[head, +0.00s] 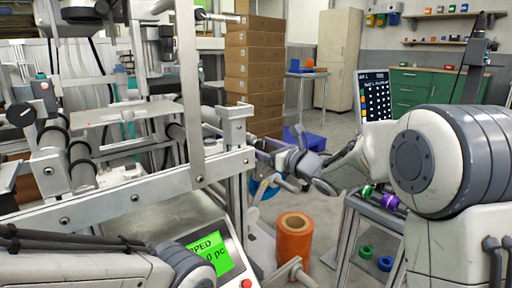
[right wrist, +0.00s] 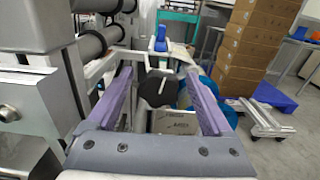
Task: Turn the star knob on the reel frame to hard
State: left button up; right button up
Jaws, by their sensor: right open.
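The reel frame (head: 150,185) is a grey metal structure with rollers on the left of the head view. In the right wrist view the dark star knob (right wrist: 158,88) sits between the two purple fingers of my right gripper (right wrist: 159,75), with visible space on both sides. The right gripper is open and holds nothing. In the head view the right gripper (head: 265,150) is beside the right end of the frame, and the knob is hidden or too small to make out. A pale plate with print (right wrist: 178,122) shows below the knob; its print is unreadable. My left gripper is out of view.
A green display (head: 208,255) is at the frame's front. An orange roll (head: 294,237) stands on the floor. Stacked cardboard boxes (head: 254,75) are behind. A small rack with coloured rolls (head: 365,215) is at right. A blue handle (right wrist: 160,40) is beyond the knob.

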jog(key=shift+x, duration=1.2)
grip_shut()
jog(key=shift+d+f+m+b, duration=0.1)
jog(key=shift+m+b, duration=0.35)
jog(key=shift+m, duration=1.05)
grip_release()
